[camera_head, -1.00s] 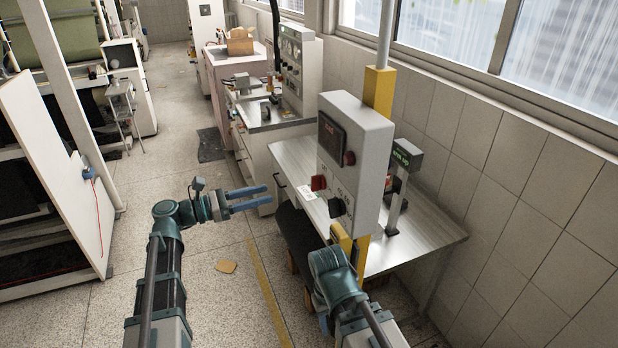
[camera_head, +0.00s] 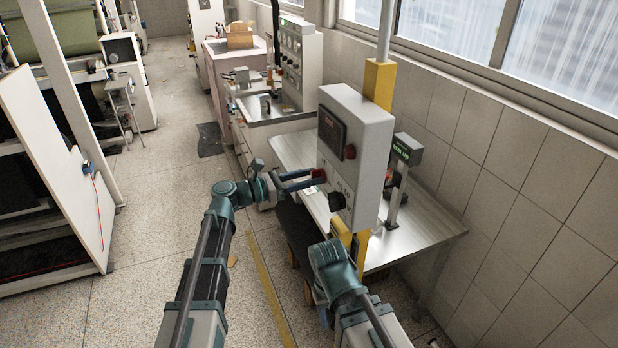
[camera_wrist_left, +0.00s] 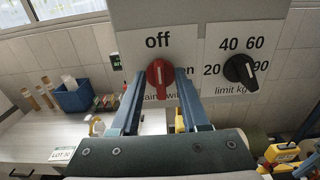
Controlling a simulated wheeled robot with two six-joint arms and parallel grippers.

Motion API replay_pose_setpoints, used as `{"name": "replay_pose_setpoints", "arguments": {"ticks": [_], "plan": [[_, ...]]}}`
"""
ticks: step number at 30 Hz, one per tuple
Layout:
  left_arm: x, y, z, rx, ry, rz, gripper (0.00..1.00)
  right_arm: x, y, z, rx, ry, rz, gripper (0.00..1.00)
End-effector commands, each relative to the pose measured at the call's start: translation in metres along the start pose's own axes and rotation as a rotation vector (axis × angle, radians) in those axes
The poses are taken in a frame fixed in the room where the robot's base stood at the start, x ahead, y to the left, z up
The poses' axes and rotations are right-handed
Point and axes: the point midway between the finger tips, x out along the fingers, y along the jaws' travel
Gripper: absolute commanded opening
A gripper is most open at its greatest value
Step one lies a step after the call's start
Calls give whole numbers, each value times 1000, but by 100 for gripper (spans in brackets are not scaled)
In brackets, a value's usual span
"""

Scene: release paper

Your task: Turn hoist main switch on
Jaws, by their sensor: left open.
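The hoist control box (camera_head: 374,140) is a light grey panel on a yellow post. Its red main switch knob (camera_wrist_left: 160,73) sits below the word "off", with a partly covered "on" to its right. The knob's white mark points up toward "off". In the head view the red knob (camera_head: 318,174) is partly covered by my left gripper (camera_head: 314,179). In the left wrist view the open fingers of this gripper (camera_wrist_left: 160,86) are on either side of the knob; I cannot tell whether they touch it. My right arm (camera_head: 335,268) is below the box; its gripper is hidden.
A black limit knob (camera_wrist_left: 240,69) is just right of the switch. The box also has a dark display (camera_head: 331,130) and a red button (camera_head: 350,152). A metal table (camera_head: 430,228) stands behind, with an "arm up" sign (camera_head: 405,148). Open floor lies left.

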Motion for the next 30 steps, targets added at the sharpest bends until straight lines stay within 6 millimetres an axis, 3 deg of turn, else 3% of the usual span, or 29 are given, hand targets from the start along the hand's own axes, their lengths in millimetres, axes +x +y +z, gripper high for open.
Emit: {"name": "replay_pose_setpoints", "arguments": {"ticks": [8, 16, 30], "plan": [[2, 0, 0, 0, 0, 0, 45, 0, 0, 0, 0, 0, 0, 50], [1, 0, 0, 0, 0, 0, 0, 0, 0, 0, 0, 0, 0, 50], [1, 0, 0, 27, 0, 0, 0, 0, 0, 0, 0, 0, 0, 50]]}}
